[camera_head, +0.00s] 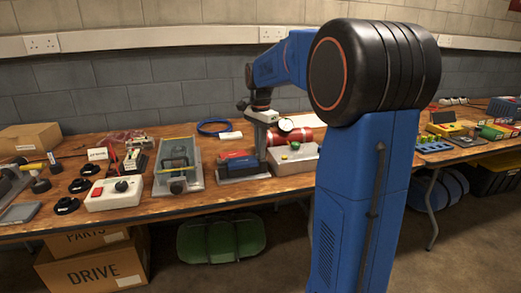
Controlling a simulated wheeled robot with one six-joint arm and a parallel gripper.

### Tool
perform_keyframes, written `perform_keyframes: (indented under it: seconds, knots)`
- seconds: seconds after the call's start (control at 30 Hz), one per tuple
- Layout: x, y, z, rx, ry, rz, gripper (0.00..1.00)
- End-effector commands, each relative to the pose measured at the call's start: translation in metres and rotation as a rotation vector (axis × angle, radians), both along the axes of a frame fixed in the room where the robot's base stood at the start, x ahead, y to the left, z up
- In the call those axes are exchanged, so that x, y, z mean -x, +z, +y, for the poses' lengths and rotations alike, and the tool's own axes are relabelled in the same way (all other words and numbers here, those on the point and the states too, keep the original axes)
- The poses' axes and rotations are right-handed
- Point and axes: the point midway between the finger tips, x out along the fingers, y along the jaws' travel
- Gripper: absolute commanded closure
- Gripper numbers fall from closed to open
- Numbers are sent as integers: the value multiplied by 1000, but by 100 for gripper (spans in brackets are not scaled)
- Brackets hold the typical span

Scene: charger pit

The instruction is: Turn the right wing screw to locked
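My gripper (262,117) points down at the end of my blue arm, above the work table. It is small and partly dark here, so its fingers cannot be made out. Below and left of it, a fixture with a red and a dark blue block (238,168) sits on a grey plate. A dark upright part (260,140) stands at that fixture's right side, just under my gripper; I cannot tell whether they touch.
The wooden table (150,205) is crowded. A grey tray with a clamp (178,165), a white control box (113,193) and black round parts (66,205) lie left. A red cylinder (300,136) and blue cable ring (214,127) lie behind. My arm hides the table's middle right.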

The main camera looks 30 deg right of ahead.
Motion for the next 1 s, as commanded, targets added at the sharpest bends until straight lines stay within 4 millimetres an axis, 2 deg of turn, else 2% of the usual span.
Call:
perform_keyframes:
  seconds: [0.2,0.5,1.0]
  knots:
    - [0,0,0,1,-178,-1,100]
    - [0,0,0,1,-345,-2,100]
    - [0,1,0,1,-414,-2,100]
